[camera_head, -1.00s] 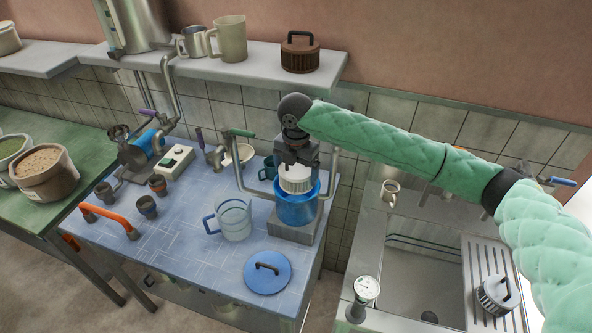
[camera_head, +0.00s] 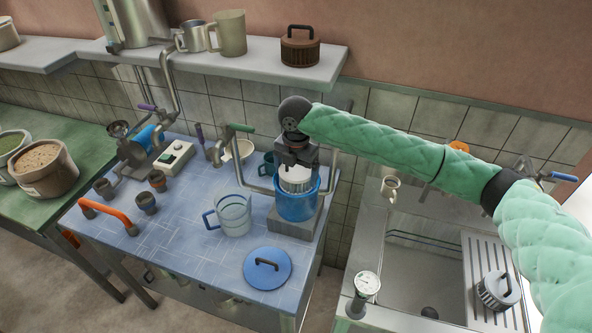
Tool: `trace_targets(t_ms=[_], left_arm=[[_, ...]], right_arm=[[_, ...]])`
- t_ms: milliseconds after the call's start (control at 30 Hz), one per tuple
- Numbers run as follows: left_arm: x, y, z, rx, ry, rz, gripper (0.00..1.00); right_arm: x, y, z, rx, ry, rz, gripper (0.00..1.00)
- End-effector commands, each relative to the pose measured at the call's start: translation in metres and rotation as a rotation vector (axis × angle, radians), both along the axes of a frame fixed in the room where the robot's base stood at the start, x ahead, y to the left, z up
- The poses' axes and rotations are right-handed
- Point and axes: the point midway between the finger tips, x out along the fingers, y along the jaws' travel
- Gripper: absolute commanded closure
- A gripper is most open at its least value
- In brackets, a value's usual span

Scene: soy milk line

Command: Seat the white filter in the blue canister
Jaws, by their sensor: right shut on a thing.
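The blue canister (camera_head: 297,207) stands upright on a grey block at the right side of the blue-tiled table. The white filter (camera_head: 296,180) is a ribbed cylinder; its lower part is inside the canister's mouth and its upper part shows above the rim. My right gripper (camera_head: 297,162) points down over the canister and is shut on the filter's top. The fingertips and the grip point are partly hidden by the gripper body. I cannot tell whether the filter touches the canister's bottom. My left gripper is not in view.
A blue lid (camera_head: 267,268) lies at the table's front. A clear jug (camera_head: 234,215) stands left of the canister. Metal pipes flank the canister. A sink (camera_head: 425,268) with a ribbed lidded filter (camera_head: 497,291) on its drainer is at the right.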

Motion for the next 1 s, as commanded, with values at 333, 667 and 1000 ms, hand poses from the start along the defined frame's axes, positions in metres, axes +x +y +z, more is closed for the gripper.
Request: trace_targets(t_ms=[333, 667, 1000], left_arm=[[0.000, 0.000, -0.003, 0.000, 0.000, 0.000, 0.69], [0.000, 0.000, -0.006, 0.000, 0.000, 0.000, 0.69], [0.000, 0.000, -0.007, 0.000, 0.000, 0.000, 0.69]], right_arm=[[0.000, 0.000, -0.010, 0.000, 0.000, 0.000, 0.35], [0.000, 0.000, -0.019, 0.000, 0.000, 0.001, 0.35], [0.000, 0.000, -0.025, -0.001, 0.000, 0.000, 0.00]])
